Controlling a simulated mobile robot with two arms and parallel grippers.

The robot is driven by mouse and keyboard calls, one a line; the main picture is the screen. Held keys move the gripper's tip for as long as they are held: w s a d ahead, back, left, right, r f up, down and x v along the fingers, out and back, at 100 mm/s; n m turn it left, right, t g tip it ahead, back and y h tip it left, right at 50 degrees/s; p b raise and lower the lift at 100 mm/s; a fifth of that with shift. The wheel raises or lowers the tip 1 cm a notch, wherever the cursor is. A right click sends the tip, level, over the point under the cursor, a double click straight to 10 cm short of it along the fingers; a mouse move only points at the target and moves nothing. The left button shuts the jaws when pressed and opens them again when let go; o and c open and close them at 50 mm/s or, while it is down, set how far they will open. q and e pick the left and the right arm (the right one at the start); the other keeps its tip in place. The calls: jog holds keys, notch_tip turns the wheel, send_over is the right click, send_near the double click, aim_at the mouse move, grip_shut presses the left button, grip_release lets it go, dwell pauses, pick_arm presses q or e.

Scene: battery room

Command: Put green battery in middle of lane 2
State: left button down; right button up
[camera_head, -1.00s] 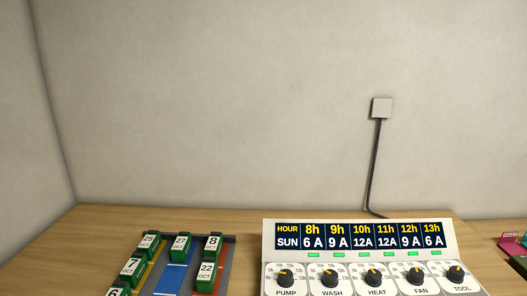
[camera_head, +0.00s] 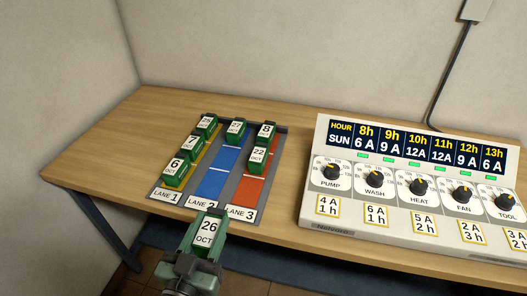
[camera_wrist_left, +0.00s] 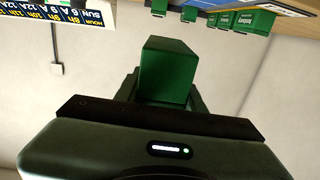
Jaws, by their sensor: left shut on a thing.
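My left gripper (camera_head: 198,262) is shut on a green battery (camera_head: 208,232) labelled 26 OCT. It holds the battery in front of the table's front edge, near the lane 2 and lane 3 labels. The held battery also shows in the left wrist view (camera_wrist_left: 165,72). Lane 2 (camera_head: 214,186) is the blue middle lane of the grey rack. One green battery (camera_head: 236,131), labelled 27 OCT, stands at its far end; the blue middle and front parts show bare. My right gripper is not in view.
Lane 1 (camera_head: 183,184) is yellow and holds several green batteries. Lane 3 (camera_head: 250,190) is red and holds two at its far part. A control panel (camera_head: 412,205) with dials stands right of the rack. The wooden table (camera_head: 100,155) is clear at left.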

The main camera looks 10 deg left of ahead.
pick_arm(q)
jog(key=w+d+r, duration=0.1)
jog(key=w+r, duration=0.5)
jog(key=w, duration=0.5)
jog(key=w+r, duration=0.5)
jog(key=w, duration=0.5)
jog(key=shift+w+d+r+h, duration=0.3)
jog(key=shift+w+d+r, duration=0.05)
jog(key=shift+f+b, duration=0.95)
jog(key=shift+f, duration=8.9)
